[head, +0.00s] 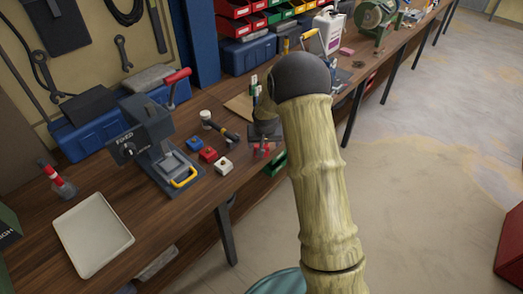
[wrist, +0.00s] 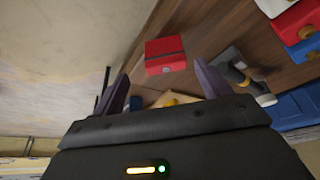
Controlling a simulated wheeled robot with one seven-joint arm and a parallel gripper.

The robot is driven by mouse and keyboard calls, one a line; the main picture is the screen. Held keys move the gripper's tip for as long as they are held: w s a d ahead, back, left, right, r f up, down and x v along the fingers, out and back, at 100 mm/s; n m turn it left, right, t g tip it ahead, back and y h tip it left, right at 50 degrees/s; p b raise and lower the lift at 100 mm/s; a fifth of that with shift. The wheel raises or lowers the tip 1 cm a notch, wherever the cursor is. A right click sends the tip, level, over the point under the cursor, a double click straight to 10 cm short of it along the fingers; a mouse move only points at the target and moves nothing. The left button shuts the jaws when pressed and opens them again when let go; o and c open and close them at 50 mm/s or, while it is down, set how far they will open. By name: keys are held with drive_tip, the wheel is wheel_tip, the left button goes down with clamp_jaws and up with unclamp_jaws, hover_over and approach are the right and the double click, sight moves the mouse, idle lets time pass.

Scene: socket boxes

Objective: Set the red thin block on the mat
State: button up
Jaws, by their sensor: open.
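A red block (wrist: 165,55) with a dark line across it and a small knob on its face lies near the bench's front edge in the wrist view. In the head view a bit of red (head: 259,149) shows just under my gripper (head: 265,136), partly hidden by it. My gripper (wrist: 163,90) is open, its two fingers apart, with the red block beyond the fingertips and nothing held. A flat tan sheet (head: 238,107), which may be the mat, lies behind my gripper, partly covered. A tan patch (wrist: 175,99) shows between the fingers; I cannot tell whether it is that sheet.
Blue (head: 194,143), red (head: 208,155) and white (head: 224,165) small boxes sit left of my gripper, beside a hammer (head: 220,128). A grey machine (head: 150,140) and an empty pale tray (head: 92,234) stand farther left. Green bottles (head: 254,86) stand behind.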

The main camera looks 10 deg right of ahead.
drive_tip(key=shift+w+f, duration=0.1)
drive_tip(key=shift+f, duration=0.15)
drive_tip(key=shift+a+p+x, duration=0.15)
drive_tip(key=shift+p+x, duration=0.15)
drive_tip(key=shift+x, duration=0.95)
drive_tip(key=shift+a+p+x, duration=0.2)
drive_tip(key=shift+p+x, duration=0.1)
drive_tip(key=shift+x, duration=0.9)
drive_tip(key=c, duration=1.2)
wheel_tip(320, 180, up, 10)
drive_tip(key=shift+f+b, duration=0.1)
drive_tip(key=shift+b, duration=0.5)
